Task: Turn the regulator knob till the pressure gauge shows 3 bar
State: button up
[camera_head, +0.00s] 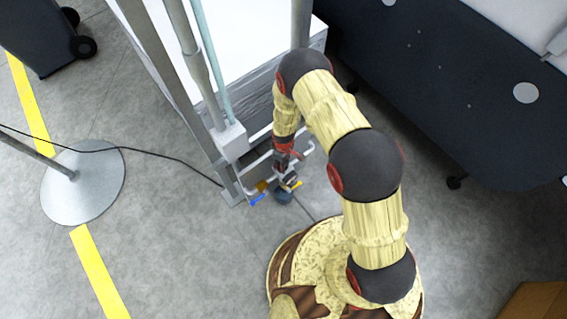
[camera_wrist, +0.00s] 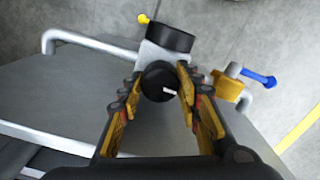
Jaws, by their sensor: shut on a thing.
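The regulator knob (camera_wrist: 157,84) is black and round with a white mark pointing right in the wrist view. My gripper (camera_wrist: 160,76) has one finger on each side of the knob and is shut on it. The grey regulator body (camera_wrist: 152,52) lies just beyond the knob. A black round housing (camera_wrist: 170,36), apparently the pressure gauge, sits on the regulator body. Its dial face is turned away, so I cannot read the pressure. In the head view my gripper (camera_head: 285,165) is small, at the pipework low beside the machine frame, and the knob is hidden there.
A brass valve (camera_wrist: 226,88) with a blue lever (camera_wrist: 258,78) sits right of the knob. A grey pipe (camera_wrist: 85,40) runs left. A black cable (camera_head: 170,156) crosses the floor to the machine frame (camera_head: 232,143). A round metal stand base (camera_head: 95,195) stands left.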

jog(key=o, duration=1.2)
jog(key=shift+c, duration=0.2)
notch_tip(320, 180, up, 12)
dwell(0.6)
